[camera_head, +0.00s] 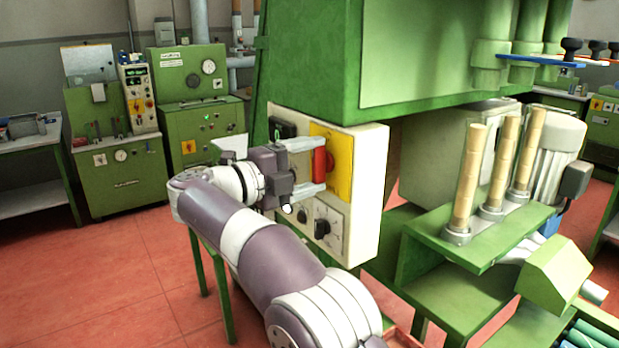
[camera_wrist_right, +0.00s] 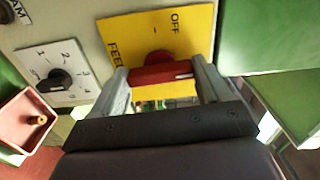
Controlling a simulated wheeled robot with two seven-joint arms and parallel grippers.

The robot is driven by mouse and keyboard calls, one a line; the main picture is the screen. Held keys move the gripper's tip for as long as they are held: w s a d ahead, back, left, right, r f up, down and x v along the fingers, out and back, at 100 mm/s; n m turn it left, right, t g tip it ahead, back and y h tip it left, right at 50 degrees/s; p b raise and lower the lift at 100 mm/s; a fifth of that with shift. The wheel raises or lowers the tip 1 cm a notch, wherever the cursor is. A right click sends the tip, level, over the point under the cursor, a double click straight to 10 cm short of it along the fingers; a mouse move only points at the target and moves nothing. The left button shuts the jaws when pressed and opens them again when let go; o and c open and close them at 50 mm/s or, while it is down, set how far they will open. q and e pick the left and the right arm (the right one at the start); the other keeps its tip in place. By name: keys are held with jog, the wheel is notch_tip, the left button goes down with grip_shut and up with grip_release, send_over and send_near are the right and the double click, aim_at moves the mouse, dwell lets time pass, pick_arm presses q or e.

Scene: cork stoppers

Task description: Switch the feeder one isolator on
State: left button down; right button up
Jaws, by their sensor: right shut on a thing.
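The isolator has a red handle (camera_head: 320,160) on a yellow plate (camera_head: 343,160), on the pale control panel under the green cabinet. In the right wrist view the red handle (camera_wrist_right: 160,75) lies crosswise, with a white mark near its right end. The yellow plate (camera_wrist_right: 125,28) there shows "OFF" above the handle and a partly covered word starting "FEE" at left. My right gripper (camera_head: 315,166) is shut on the red handle, a finger at each end; in the right wrist view the gripper (camera_wrist_right: 162,82) spans it. My left gripper is not in view.
A white selector dial (camera_wrist_right: 55,75) with a black knob and numbers is beside the yellow plate. The green cabinet (camera_head: 300,60) overhangs the panel. A green stand (camera_head: 480,250) with cork-filled tubes is at right. Red floor is open at left.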

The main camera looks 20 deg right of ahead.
jog(key=shift+f+m, duration=0.1)
jog(key=shift+m, duration=0.3)
jog(key=o, duration=1)
jog(key=v, duration=1.2)
jog(key=shift+s+a+p, duration=0.15)
jog(key=shift+a+p, duration=0.15)
jog(key=shift+a, duration=0.05)
